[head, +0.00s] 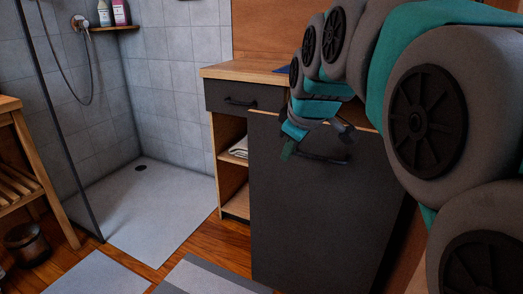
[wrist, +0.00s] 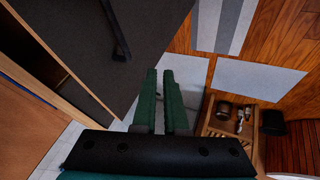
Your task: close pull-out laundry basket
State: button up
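The laundry basket's dark grey front panel (head: 310,225) stands forward of the wooden cabinet (head: 234,188), so the basket is pulled out. Its dark bar handle (head: 325,160) is near the panel's top. The inside of the basket is hidden in the head view. My gripper (head: 288,151) is at the left end of the handle, in front of the panel; contact cannot be told. In the wrist view, the green fingers (wrist: 160,72) have a narrow gap with nothing between them. The handle (wrist: 116,32) shows to their upper left, apart from them, on the dark panel (wrist: 150,20).
A closed drawer (head: 245,97) and open shelves with a folded towel (head: 239,148) are left of the panel. A striped rug (head: 205,278) lies in front. A glass shower screen (head: 61,130) and a slatted wooden stand (head: 25,165) are at left.

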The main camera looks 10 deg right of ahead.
jog(key=shift+w+r+n+t, duration=0.3)
jog(key=shift+w+r+n, duration=0.1)
jog(key=shift+w+r, duration=0.55)
grip_shut()
jog(key=w+d+f, duration=0.2)
jog(key=w+f, duration=0.5)
jog(key=w, duration=0.2)
jog(key=shift+f, duration=0.4)
jog(key=shift+w+d, duration=0.1)
jog(key=shift+w, duration=0.05)
jog(key=w+d+p, duration=0.3)
jog(key=w+d, duration=0.5)
jog(key=w, duration=0.4)
jog(key=w+d+p, duration=0.2)
jog(key=w+d, duration=0.7)
jog(key=w, duration=0.3)
jog(key=shift+d+p, duration=0.3)
jog(key=shift+p, duration=0.1)
jog(key=shift+w+r, duration=0.15)
jog(key=shift+r, duration=0.1)
